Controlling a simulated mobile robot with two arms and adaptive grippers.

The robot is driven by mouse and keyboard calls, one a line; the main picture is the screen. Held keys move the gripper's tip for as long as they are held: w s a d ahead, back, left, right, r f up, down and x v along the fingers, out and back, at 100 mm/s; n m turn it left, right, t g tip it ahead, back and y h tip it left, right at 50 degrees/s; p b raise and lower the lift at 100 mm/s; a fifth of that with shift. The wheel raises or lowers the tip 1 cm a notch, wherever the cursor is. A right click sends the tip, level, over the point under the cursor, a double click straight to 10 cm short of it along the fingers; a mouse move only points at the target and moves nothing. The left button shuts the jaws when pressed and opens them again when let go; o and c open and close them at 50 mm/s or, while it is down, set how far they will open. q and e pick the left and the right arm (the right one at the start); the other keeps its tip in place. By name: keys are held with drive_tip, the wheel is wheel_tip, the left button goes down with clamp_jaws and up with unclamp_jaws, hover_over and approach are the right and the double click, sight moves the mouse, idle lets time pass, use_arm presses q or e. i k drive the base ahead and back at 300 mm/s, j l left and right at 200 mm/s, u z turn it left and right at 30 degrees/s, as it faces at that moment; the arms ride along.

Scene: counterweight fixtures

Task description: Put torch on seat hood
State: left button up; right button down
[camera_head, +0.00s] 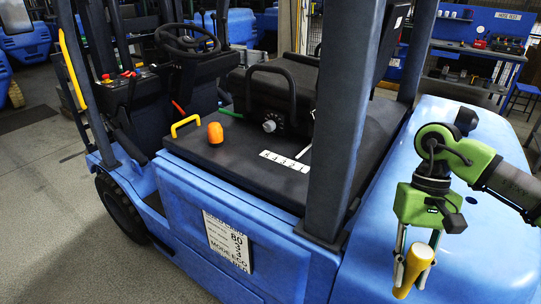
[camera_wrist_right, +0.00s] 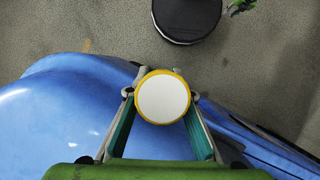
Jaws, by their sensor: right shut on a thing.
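The torch (camera_head: 416,266) is yellow and held by my right gripper (camera_head: 410,277) at the right of the head view, beside the blue rear body of the forklift. In the right wrist view the torch's round white face with a yellow rim (camera_wrist_right: 162,98) sits between the two fingers. The gripper is shut on it. The seat hood (camera_head: 235,160) is the flat black deck below the seat, left of the torch and beyond the thick dark pillar. My left gripper is not in view.
An orange knob-like object (camera_head: 215,132), a yellow handle (camera_head: 186,125) and a white number strip (camera_head: 285,161) are on the hood. The dark pillar (camera_head: 344,120) stands between hood and gripper. The blue rear body (camera_head: 470,240) lies around the gripper. The hood's front left part is bare.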

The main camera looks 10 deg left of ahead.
sight(239, 154)
drive_tip(key=j+z, duration=0.1)
drive_tip(key=z, duration=0.4)
drive_tip(key=j+z, duration=0.1)
drive_tip(key=z, duration=0.35)
drive_tip(key=j+z, duration=0.1)
drive_tip(key=z, duration=0.4)
drive_tip(key=j+z, duration=0.1)
drive_tip(key=z, duration=0.4)
drive_tip(key=j+z, duration=0.1)
drive_tip(key=z, duration=0.85)
drive_tip(key=k+z, duration=0.1)
drive_tip(key=z, duration=0.4)
drive_tip(key=k+j+z, duration=0.15)
drive_tip(key=k+z, duration=0.25)
drive_tip(key=k, duration=0.2)
drive_tip(key=k+u, duration=0.25)
drive_tip(key=k+j+u, duration=0.1)
drive_tip(key=k+u, duration=0.25)
drive_tip(key=u, duration=0.75)
drive_tip(key=k+j+u, duration=0.1)
drive_tip(key=u, duration=0.35)
drive_tip(key=j+u, duration=0.15)
drive_tip(key=u, duration=0.25)
drive_tip(key=k, duration=0.05)
